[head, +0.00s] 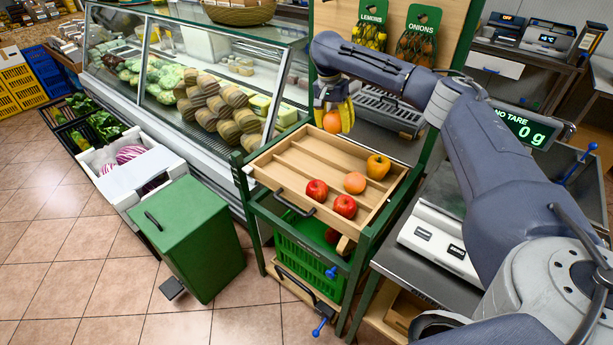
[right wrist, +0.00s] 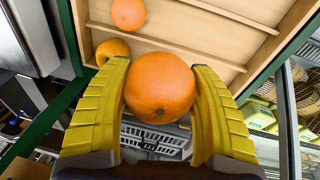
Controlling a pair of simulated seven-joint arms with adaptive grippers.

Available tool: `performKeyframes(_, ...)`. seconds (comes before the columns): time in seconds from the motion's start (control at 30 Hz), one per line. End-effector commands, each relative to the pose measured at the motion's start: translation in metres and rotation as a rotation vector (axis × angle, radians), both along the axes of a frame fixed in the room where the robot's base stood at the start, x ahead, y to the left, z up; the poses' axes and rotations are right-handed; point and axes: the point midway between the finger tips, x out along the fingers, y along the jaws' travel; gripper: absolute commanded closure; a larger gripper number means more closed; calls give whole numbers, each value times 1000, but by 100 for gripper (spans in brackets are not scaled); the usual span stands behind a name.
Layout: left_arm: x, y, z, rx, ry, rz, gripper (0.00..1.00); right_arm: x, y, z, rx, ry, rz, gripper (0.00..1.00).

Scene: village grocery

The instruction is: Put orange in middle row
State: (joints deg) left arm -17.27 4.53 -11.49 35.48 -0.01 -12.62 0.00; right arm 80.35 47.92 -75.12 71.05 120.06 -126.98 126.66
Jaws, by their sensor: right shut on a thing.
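My right gripper (head: 333,112) has yellow fingers and is shut on an orange (head: 331,122). In the right wrist view the held orange (right wrist: 160,88) sits between both fingers (right wrist: 162,95). It appears raised near the far edge of a slatted wooden tray (head: 292,158) divided into rows. In the tray lie another orange (head: 355,183), two red apples (head: 317,190) and a yellow-orange fruit (head: 378,166). The tray's orange (right wrist: 128,14) and the yellow-orange fruit (right wrist: 112,50) also show in the right wrist view. My left gripper is out of view.
The tray rests on a green stand with a green crate (head: 300,262) below. A glass produce counter (head: 200,80) is to the left, a green bin (head: 188,240) at front left. A scale (head: 440,240) stands at right. The tray's left part is bare.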

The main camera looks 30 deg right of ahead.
Motion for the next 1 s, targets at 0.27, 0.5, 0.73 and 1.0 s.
performKeyframes(0.27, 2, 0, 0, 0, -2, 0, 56, 0, -3, -32, -1, 4, -23, 83)
performKeyframes(0.5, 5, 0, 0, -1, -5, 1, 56, 0, -2, -87, 0, 3, -22, 83)
performKeyframes(0.73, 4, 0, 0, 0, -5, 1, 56, 1, -2, -131, 0, 1, -22, 83)
performKeyframes(1.0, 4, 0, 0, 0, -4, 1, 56, 1, -2, -155, -1, 0, -22, 83)
